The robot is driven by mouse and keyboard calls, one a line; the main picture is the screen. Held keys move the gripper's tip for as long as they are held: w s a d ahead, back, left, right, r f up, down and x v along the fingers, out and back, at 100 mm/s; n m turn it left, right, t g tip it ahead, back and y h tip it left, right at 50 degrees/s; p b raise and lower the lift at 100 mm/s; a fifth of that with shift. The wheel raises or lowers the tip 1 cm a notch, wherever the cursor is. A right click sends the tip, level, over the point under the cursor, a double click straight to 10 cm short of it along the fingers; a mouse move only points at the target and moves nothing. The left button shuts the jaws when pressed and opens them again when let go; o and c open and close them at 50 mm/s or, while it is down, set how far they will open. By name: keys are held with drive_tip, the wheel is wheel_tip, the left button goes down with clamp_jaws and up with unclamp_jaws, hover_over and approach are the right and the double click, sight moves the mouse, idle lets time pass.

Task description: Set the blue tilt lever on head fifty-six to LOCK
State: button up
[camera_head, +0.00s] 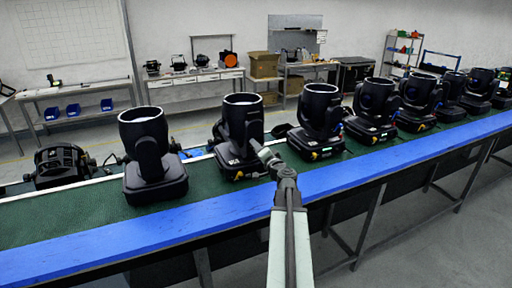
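Several black moving-head lights stand in a row on a green bench top (105,203). No head number is readable, so I cannot tell which is head fifty-six. My arm reaches up from the bottom centre, and my gripper (264,154) is at the right side of the second upright head (239,125), close to its yoke and base. Whether it touches is unclear, and its fingers are too small to tell open or shut. Small blue patches (192,153) show left of that head's base; I cannot tell whether any is the tilt lever. No LOCK mark is readable.
Another upright head (147,150) stands to the left, and one (322,120) to the right of my gripper. A dark unit (60,166) lies at the far left. A blue strip (130,238) runs along the bench's front edge. Back benches hold cardboard boxes (264,65).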

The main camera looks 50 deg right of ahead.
drive_tip(key=shift+x, duration=0.85)
clamp_jaws()
